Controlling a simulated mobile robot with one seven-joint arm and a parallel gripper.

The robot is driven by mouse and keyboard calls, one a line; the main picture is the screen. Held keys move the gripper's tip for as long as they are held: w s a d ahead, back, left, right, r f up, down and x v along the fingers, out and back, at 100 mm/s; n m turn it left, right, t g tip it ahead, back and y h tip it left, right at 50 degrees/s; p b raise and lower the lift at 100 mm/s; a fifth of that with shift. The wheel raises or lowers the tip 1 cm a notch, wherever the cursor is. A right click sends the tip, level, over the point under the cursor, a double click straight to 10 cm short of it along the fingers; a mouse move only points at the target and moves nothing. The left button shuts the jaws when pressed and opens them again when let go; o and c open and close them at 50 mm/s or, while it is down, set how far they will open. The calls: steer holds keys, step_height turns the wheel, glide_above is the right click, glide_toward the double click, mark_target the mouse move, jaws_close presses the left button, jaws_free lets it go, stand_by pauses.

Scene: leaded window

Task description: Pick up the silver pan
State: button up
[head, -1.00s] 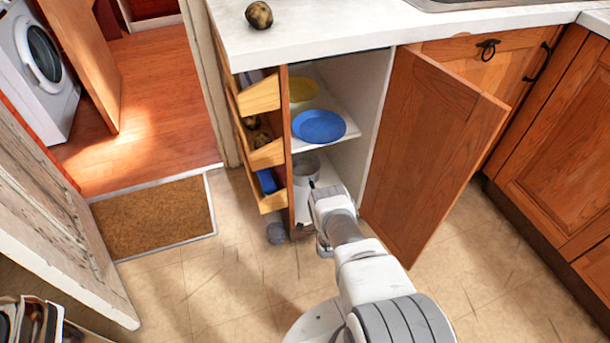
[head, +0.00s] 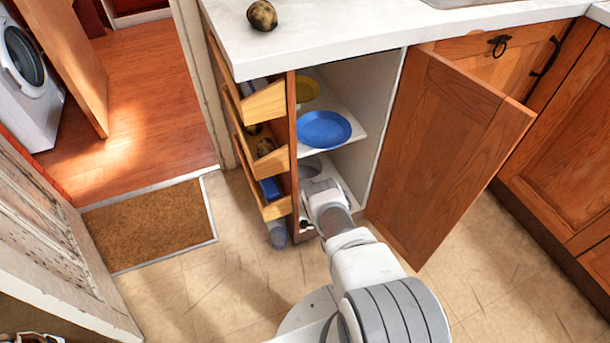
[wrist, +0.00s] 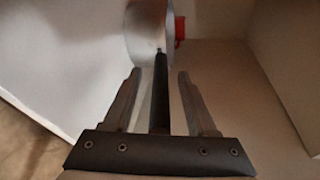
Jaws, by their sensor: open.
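The silver pan (wrist: 146,32) is on the low level inside the open cabinet. In the wrist view its rounded metal side is at the top, and its dark handle (wrist: 160,92) points back toward me. My gripper (wrist: 159,72) is open, with one finger on each side of the handle and a visible gap on both sides. In the head view my gripper (head: 318,188) is inside the cabinet's lower opening and hides much of the pan (head: 314,165); the fingertips cannot be made out there.
A blue plate (head: 323,128) and a yellow dish (head: 307,90) sit on the shelf above. The open cabinet door (head: 440,150) stands close right of my arm. A red object (wrist: 180,28) shows beside the pan.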

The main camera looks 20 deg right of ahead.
steer(key=shift+w, duration=0.1)
jaws_close()
stand_by(0.4)
steer(key=shift+w+r, duration=0.1)
stand_by(1.0)
